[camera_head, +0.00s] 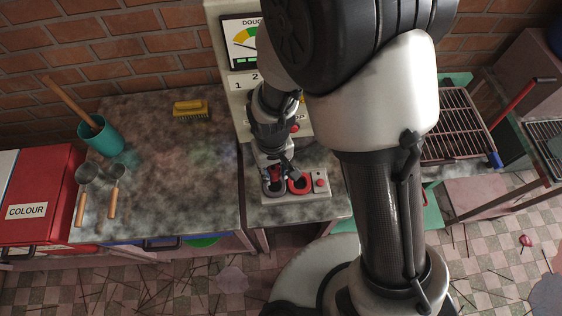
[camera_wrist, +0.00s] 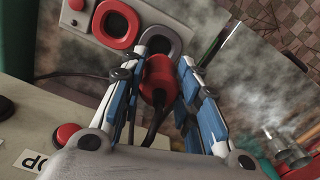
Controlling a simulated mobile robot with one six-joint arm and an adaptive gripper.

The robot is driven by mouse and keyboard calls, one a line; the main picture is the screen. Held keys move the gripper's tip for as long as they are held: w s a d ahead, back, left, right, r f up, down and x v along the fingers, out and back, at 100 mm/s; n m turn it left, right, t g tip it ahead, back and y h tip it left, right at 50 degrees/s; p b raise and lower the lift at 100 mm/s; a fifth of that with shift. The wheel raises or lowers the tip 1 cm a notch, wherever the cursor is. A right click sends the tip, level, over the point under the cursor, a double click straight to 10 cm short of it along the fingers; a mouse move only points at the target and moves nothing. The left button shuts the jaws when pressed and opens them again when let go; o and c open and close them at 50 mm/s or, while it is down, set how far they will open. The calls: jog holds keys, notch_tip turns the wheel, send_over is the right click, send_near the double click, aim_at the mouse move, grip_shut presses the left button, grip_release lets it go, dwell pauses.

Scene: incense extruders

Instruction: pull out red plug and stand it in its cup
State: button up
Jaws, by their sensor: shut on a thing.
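The red plug (camera_wrist: 158,72) is between the blue-padded fingers of my gripper (camera_wrist: 162,82), which is shut on it. A dark cable runs from the plug back toward the wrist. In the head view the plug (camera_head: 275,173) shows small under my gripper (camera_head: 276,172), just above the grey-rimmed cup (camera_head: 274,193). In the wrist view the plug overlaps the near rim of the grey cup (camera_wrist: 178,40); I cannot tell whether it touches it. The red-rimmed cup (camera_wrist: 103,30) is beside the grey one and looks empty; it also shows in the head view (camera_head: 306,187).
Both cups are on a pale panel with a red button (camera_head: 320,182). Behind is a machine with a dial (camera_head: 242,45) and another red button (camera_wrist: 67,135). The left counter holds a yellow brush (camera_head: 191,111), a teal pot (camera_head: 106,141) and scoops; its middle is clear.

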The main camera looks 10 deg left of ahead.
aim_at(274, 169)
jog(key=shift+f+b, duration=1.8)
jog(key=shift+f, duration=0.7)
jog(key=shift+f+b, duration=1.25)
jog(key=shift+f, duration=0.15)
jog(key=o, duration=1.1)
jog(key=shift+o, duration=0.2)
notch_tip(274, 169, up, 12)
jog(key=shift+f, duration=0.1)
